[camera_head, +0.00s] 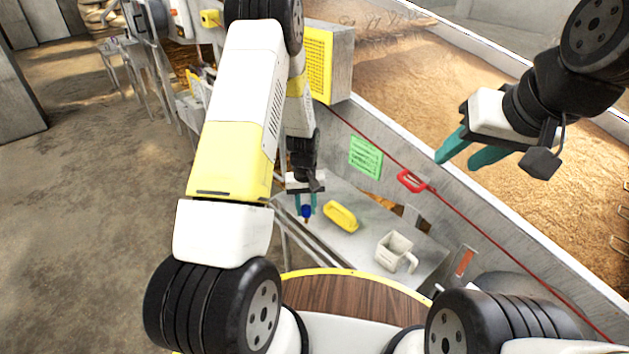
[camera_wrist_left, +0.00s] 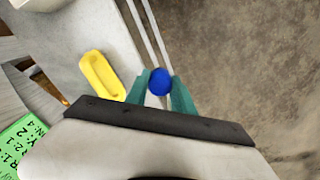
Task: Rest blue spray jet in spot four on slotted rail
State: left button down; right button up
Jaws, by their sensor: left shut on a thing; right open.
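The blue spray jet (camera_head: 306,211) is a small round blue piece with a brownish tip below it in the head view. My left gripper (camera_head: 306,203) is shut on it, with the teal fingers on both sides. In the left wrist view the blue jet (camera_wrist_left: 160,81) sits between the two fingertips, over the edge of the grey table. My right gripper (camera_head: 461,153) is open and empty, high at the right above the bin wall. I cannot make out the slotted rail or its spots for certain in either view.
A yellow tray-like piece (camera_head: 341,216) lies on the grey table (camera_head: 350,245), right of my left gripper. A white square cup with a handle (camera_head: 394,252) stands nearer. A green note (camera_head: 365,157) and red handle (camera_head: 411,181) are on the bin wall.

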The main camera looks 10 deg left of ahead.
pick_arm(q)
notch_tip(320, 180, down, 14)
jog(key=w+n, duration=0.1)
jog(key=n, duration=0.1)
jog(key=shift+a+n, duration=0.3)
jog(key=shift+a, duration=0.05)
dwell(0.3)
jog(key=shift+f, duration=0.1)
jog(key=c, duration=1)
grip_release()
jog(key=shift+r, duration=3.9)
jog(key=shift+r, duration=0.15)
